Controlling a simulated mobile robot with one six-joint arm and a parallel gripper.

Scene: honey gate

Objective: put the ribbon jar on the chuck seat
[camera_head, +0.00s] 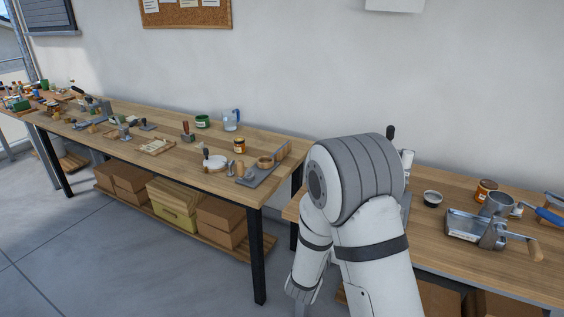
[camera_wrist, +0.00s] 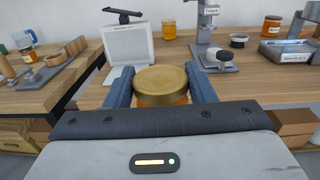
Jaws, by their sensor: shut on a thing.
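In the wrist view my gripper (camera_wrist: 160,74) is shut on a jar (camera_wrist: 160,84) with a wide gold lid and amber contents. The fingers clasp it from left and right, and it looks upright. No ribbon on it can be seen from here. A grey stand (camera_wrist: 207,38) with a label at its top and a round dark knob low in front stands beyond the jar on the bench. I cannot tell whether its low part is the chuck seat. In the head view my arm hides the gripper and the held jar.
A white-panelled device (camera_wrist: 130,45) with a dark top handle stands beyond the left finger. Amber jars (camera_wrist: 169,29) (camera_wrist: 271,26), a dark bowl (camera_wrist: 238,40) and a grey tray (camera_wrist: 287,50) are on the same bench (camera_head: 456,257). The left bench (camera_head: 150,116) holds several tools and jars.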

